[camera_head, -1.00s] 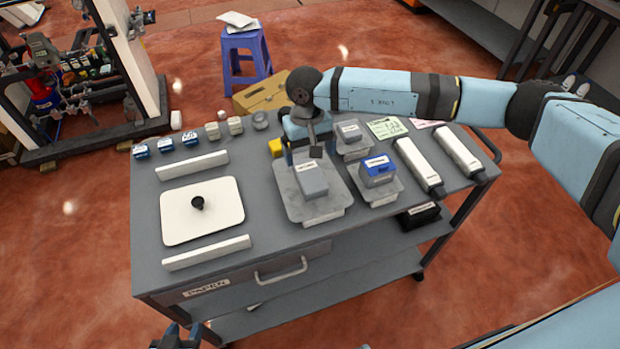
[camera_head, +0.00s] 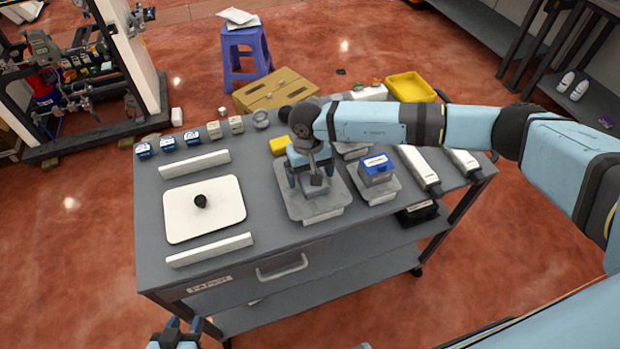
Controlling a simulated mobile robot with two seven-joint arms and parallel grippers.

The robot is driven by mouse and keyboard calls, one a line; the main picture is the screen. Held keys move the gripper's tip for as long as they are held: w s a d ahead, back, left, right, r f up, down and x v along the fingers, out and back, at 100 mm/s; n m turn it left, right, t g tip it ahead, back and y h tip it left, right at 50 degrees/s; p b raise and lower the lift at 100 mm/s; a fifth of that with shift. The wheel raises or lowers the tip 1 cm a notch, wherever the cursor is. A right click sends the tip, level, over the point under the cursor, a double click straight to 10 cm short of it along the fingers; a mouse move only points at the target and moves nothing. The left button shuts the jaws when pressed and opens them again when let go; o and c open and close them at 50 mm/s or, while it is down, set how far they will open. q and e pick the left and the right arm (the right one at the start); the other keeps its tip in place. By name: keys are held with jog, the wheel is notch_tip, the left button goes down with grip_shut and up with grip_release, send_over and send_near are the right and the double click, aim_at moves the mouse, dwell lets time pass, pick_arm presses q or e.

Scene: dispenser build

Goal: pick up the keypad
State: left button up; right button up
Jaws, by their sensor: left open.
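A grey tray (camera_head: 297,207) stands at the middle of the grey cart. My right gripper (camera_head: 312,184) points down over this tray. The grey box with a white label on it is now almost wholly hidden by the gripper. The labels are too small to read, so I cannot tell for sure which box is the keypad. Whether the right fingers are closed on the box does not show. A blue-topped box (camera_head: 377,169) stands on a smaller tray to the right. My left gripper (camera_head: 177,333) is open and empty at the bottom left, off the cart's front edge.
A white plate (camera_head: 222,222) with a black knob (camera_head: 200,201) lies between two white bars (camera_head: 208,250) on the left. Small blue and beige blocks line the back edge. A yellow block (camera_head: 279,146) is just behind my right gripper. White cases (camera_head: 418,168) lie at right.

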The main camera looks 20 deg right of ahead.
jog(key=shift+f+b, duration=0.25)
jog(key=shift+b, duration=0.25)
jog(key=shift+r, duration=0.1)
jog(key=c, duration=1.1)
